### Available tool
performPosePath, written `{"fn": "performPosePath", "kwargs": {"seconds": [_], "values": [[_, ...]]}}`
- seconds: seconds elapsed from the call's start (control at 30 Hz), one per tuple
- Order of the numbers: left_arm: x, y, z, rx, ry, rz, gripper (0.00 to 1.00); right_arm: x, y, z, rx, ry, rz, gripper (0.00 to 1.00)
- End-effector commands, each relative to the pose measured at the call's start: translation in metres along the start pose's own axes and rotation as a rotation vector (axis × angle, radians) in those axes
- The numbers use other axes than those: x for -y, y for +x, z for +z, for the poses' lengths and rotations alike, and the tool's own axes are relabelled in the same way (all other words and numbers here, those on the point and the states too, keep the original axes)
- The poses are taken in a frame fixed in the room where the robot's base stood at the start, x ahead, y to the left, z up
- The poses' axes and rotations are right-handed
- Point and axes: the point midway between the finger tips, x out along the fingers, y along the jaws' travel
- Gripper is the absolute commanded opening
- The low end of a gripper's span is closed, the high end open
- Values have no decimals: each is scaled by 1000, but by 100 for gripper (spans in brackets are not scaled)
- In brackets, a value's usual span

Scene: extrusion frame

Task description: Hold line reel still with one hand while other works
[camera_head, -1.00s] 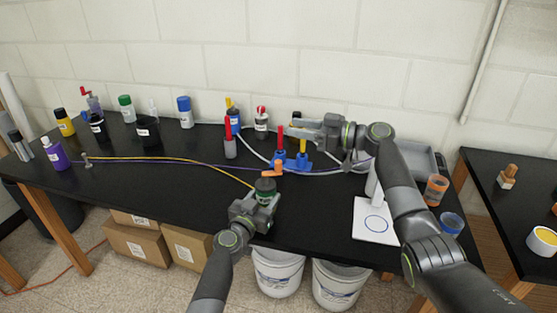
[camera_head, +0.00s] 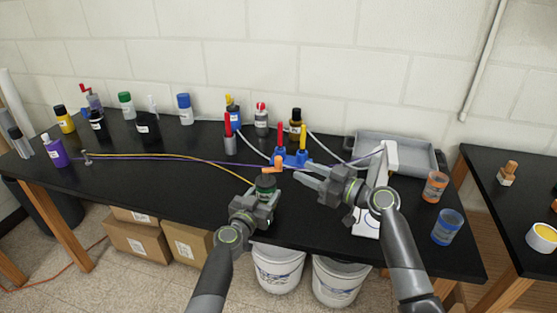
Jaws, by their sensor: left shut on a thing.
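The line reel (camera_head: 265,181) is a small dark green and black cylinder near the table's front edge. My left gripper (camera_head: 266,194) is shut on it from the front, and the reel stands upright. A yellow line (camera_head: 205,159) runs from the reel's area left to a small metal post (camera_head: 87,158). A purple line (camera_head: 180,161) runs from the post toward a blue fitting (camera_head: 291,157) with red and yellow handles and an orange part (camera_head: 279,164). My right gripper (camera_head: 303,177) is open and appears empty, pointing left, just right of the reel and in front of the fitting.
Several bottles stand along the back of the black table (camera_head: 150,185). A grey tray (camera_head: 420,152), a white stand (camera_head: 390,155) and orange (camera_head: 435,187) and blue (camera_head: 447,227) cups are at right. Buckets (camera_head: 278,270) stand below the front edge. The table's left middle is mostly clear.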

Motion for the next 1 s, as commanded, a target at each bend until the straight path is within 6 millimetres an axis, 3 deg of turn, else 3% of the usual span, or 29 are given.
{"fn": "performPosePath", "kwargs": {"seconds": [0.2, 0.4, 0.63, 1.0], "values": [[0, 0, 0, 0, 0, 0, 26, 1, 45, -1, -1, 2, -3, 38], [0, 0, 0, 0, 0, 0, 26, 1, 76, -1, -1, 2, -3, 38], [0, 0, 0, 0, 1, 0, 26, 0, 94, 0, 0, 0, -1, 38], [0, 0, 0, 0, 1, 0, 26, 0, 97, 0, 0, 0, -1, 38]]}}
